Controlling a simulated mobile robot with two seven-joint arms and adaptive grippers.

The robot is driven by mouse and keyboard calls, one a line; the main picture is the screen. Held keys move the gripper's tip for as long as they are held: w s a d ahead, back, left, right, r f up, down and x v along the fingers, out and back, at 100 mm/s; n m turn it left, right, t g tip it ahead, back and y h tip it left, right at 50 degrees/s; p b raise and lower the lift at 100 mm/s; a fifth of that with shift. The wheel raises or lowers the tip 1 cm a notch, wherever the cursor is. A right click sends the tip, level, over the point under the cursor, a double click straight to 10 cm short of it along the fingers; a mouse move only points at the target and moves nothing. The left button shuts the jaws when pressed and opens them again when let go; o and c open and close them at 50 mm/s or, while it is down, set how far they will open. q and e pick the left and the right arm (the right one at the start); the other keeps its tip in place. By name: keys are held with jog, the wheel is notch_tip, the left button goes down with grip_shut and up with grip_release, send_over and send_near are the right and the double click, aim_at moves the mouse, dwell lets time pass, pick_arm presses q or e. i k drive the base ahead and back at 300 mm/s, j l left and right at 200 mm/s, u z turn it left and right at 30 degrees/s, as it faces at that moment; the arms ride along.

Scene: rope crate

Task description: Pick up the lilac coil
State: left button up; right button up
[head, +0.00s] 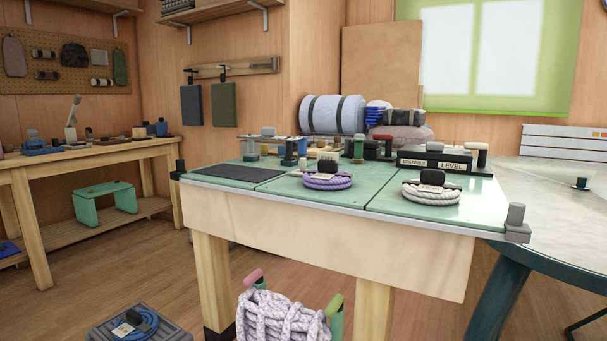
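The lilac coil (327,182) lies flat on the green top of the workbench (290,202), near the middle of its front part. Neither of my grippers is in the head view.
A white coil (431,195) with a dark block on it lies to the right. A dark mat (238,172) lies to the left. Boxes marked with lettering (435,162) and small tools stand behind.

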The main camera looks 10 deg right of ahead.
aim_at(328, 177)
jog(key=i+l+u, duration=0.25)
jog(key=l, duration=0.2)
jog(key=l+u, duration=0.25)
jog(key=l, duration=0.2)
jog(key=l+u, duration=0.25)
jog(key=l, duration=0.25)
jog(key=i, duration=0.05)
